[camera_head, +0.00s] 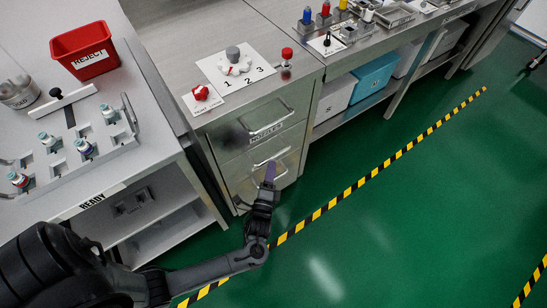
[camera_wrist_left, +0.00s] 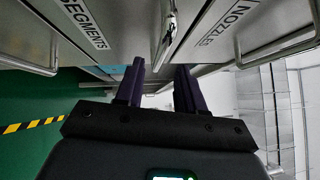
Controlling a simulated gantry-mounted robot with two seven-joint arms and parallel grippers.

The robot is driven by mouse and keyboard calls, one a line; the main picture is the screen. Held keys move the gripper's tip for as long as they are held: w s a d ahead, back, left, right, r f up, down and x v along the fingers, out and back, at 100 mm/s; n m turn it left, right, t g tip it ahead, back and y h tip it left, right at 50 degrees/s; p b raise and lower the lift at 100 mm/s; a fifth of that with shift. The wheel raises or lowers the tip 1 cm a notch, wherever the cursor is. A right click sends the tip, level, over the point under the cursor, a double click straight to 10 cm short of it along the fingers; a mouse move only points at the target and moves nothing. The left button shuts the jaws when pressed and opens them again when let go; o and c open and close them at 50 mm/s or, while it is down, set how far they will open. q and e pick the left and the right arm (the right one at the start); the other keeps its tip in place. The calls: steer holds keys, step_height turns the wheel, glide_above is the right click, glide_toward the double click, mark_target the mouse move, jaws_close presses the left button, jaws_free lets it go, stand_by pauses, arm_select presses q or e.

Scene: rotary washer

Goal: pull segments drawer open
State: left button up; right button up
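The segments drawer (camera_head: 242,180) is the lower drawer that shows in the head view, below the NOZZLES drawer (camera_head: 235,138). Both look shut. In the left wrist view the SEGMENTS label (camera_wrist_left: 84,24) is at upper left, and the handle (camera_wrist_left: 167,38) between it and the NOZZLES label (camera_wrist_left: 222,22) is at top centre. My left gripper (camera_head: 269,171) is at the drawer front, just below that handle. In the left wrist view its dark purple fingers (camera_wrist_left: 159,75) are apart and empty, with the handle lined up with their gap; contact cannot be told. My right gripper is not in view.
Another handle (camera_wrist_left: 30,62) shows beyond the SEGMENTS label. The NOZZLES handle (camera_wrist_left: 280,46) is on the other side. A READY bench (camera_head: 170,170) stands left of the cabinet. Green floor (camera_head: 400,220) with a striped line is clear in front.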

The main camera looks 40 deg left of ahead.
mark_target(274, 156)
arm_select(q)
steer(key=shift+b+x, duration=0.85)
steer(key=shift+x, duration=1.95)
steer(key=shift+c, duration=0.3)
jaws_close()
